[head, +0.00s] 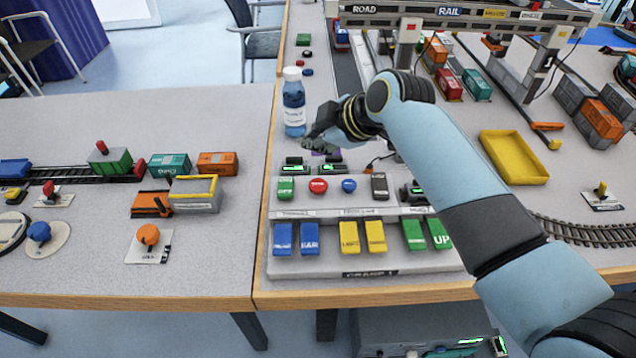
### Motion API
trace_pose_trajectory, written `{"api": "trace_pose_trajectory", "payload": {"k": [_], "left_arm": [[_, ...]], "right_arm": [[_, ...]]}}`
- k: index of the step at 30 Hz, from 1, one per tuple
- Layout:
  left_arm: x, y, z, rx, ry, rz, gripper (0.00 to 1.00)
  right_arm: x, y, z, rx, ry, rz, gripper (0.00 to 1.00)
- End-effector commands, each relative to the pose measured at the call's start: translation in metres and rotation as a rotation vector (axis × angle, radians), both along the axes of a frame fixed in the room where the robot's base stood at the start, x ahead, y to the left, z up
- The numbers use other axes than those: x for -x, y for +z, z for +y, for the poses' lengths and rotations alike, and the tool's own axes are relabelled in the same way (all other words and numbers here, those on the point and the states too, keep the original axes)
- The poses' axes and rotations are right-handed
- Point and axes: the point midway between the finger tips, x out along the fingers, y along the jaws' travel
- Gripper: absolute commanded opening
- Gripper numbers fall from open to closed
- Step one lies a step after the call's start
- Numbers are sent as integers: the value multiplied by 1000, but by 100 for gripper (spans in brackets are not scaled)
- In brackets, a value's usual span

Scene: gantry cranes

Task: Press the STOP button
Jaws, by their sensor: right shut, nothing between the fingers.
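The control panel (335,268) stands at the front of the right-hand table. On its upper row is a round red button (318,185), between a green button (285,187) and a round blue button (348,185). The red one looks like the STOP button, though its lettering is too small to read. My right arm comes in from the lower right. My right gripper (316,142) is shut and empty, behind and above the panel's upper row, apart from the red button. My left gripper is not in view.
A white and blue bottle (293,103) stands just behind and left of my right gripper. Lower on the panel are blue, yellow and green buttons. A yellow tray (514,157) lies right of my arm. A gantry crane (462,15) spans the back.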

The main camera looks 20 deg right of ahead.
Motion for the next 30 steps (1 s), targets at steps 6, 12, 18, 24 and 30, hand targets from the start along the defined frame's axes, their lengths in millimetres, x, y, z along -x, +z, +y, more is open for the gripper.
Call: {"api": "trace_pose_trajectory", "payload": {"k": [6, 12, 18, 24, 30], "left_arm": [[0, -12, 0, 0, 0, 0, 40], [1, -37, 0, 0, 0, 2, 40], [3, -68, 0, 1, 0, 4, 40], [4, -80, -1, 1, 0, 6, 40], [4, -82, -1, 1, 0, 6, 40]], "right_arm": [[1, -12, 0, 0, -1, 1, 0], [1, -36, 0, 1, -2, 1, 0], [1, -66, -1, 0, -2, 1, 0], [1, -85, 0, 0, -1, 2, 0], [0, -88, 0, 0, -1, 1, 0]]}}
